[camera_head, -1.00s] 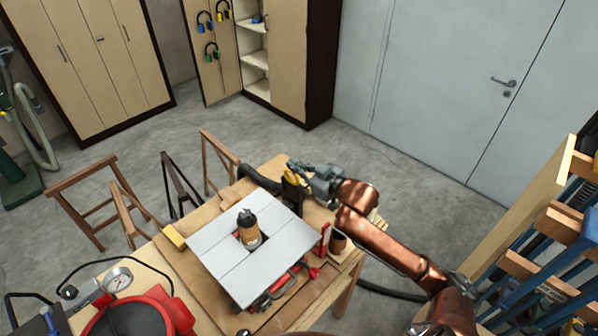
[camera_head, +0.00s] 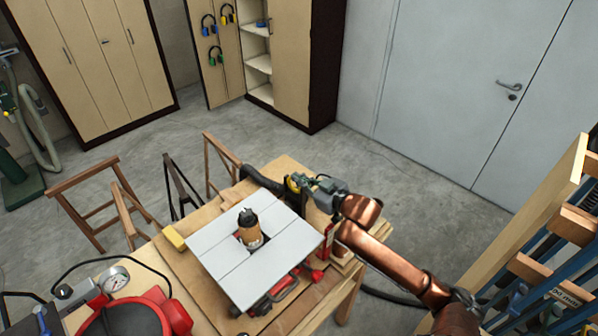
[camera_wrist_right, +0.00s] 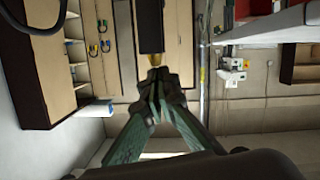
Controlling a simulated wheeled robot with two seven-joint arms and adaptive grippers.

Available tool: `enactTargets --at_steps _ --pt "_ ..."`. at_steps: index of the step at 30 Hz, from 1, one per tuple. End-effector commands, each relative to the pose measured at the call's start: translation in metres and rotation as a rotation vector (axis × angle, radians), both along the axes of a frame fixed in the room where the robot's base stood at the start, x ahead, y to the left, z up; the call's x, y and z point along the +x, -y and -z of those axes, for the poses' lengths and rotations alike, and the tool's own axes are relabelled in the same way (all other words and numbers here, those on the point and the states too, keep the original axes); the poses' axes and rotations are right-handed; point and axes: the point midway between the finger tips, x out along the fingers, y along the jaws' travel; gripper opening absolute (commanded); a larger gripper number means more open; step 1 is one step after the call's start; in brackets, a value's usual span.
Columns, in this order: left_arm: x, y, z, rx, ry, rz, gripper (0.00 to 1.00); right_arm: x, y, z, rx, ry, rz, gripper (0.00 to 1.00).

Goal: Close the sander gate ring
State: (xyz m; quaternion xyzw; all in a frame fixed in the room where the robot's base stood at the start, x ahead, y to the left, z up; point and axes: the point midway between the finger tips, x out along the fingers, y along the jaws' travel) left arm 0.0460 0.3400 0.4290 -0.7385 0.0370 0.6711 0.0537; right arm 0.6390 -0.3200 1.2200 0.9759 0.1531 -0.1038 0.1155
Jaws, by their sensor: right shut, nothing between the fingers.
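A small yellow part (camera_head: 291,184), which may be the gate ring, sits at the bench's far right corner, beside the end of a black hose (camera_head: 262,180). My right gripper (camera_head: 298,180) is beside it, with its fingers shut and empty. In the right wrist view the green-grey fingers (camera_wrist_right: 157,82) meet at their tips, just below a dark block with a brass-coloured end (camera_wrist_right: 154,60). I cannot tell whether the tips touch it. How far the ring is turned is too small to see. My left gripper is out of view.
A power tool (camera_head: 249,229) stands in the grey table plate (camera_head: 215,240) on the wooden bench. A red machine with a gauge (camera_head: 115,279) is at lower left. Wooden trestles (camera_head: 100,200) stand left, and a tool rack (camera_head: 540,230) stands right. The floor behind is clear.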

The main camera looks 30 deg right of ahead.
Motion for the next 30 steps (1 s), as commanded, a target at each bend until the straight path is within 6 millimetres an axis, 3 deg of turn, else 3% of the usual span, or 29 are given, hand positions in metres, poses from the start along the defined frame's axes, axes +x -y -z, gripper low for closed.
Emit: enactTargets --at_steps 1,5,19,23,30 --pt "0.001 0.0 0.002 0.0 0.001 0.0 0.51 0.0 0.0 0.013 0.001 -0.005 0.002 0.0" --pt "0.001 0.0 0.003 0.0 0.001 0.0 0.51 0.0 0.0 0.025 -0.001 -0.003 0.001 0.0" --pt "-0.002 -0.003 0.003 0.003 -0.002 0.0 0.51 -0.006 0.002 0.03 -0.002 -0.013 0.002 0.0" --pt "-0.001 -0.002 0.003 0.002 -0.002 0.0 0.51 -0.023 0.008 0.026 -0.003 -0.013 0.004 0.0" --pt "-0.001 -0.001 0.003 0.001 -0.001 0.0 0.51 -0.07 0.02 0.01 -0.005 -0.005 0.0 0.0"
